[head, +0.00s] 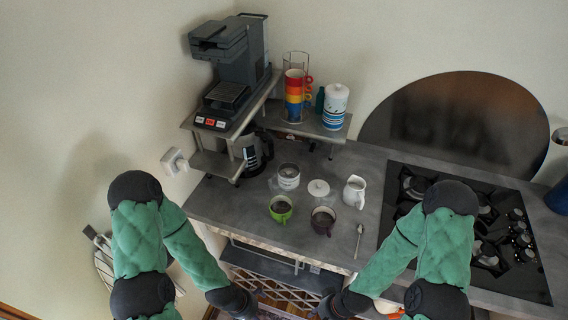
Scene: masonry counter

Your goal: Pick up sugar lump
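I cannot make out a single sugar lump in the head view. A white pot with a grey band (288,177) stands open on the grey counter (225,203), and its contents are too small to tell. A round white lid (318,187) lies to its right. A green cup (280,209) and a dark brown cup (322,221) stand in front of them, both with dark contents. A white jug (354,192) stands to the right, and a spoon (359,240) lies near the front edge. Both my arms reach down past the counter's front, and neither gripper shows in the frame.
A coffee machine (232,60) stands on a raised shelf at the back left, with a glass pot (257,152) below. Stacked coloured cups (294,95) and a white-and-blue canister (335,107) stand on the back shelf. A gas hob (465,225) fills the right.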

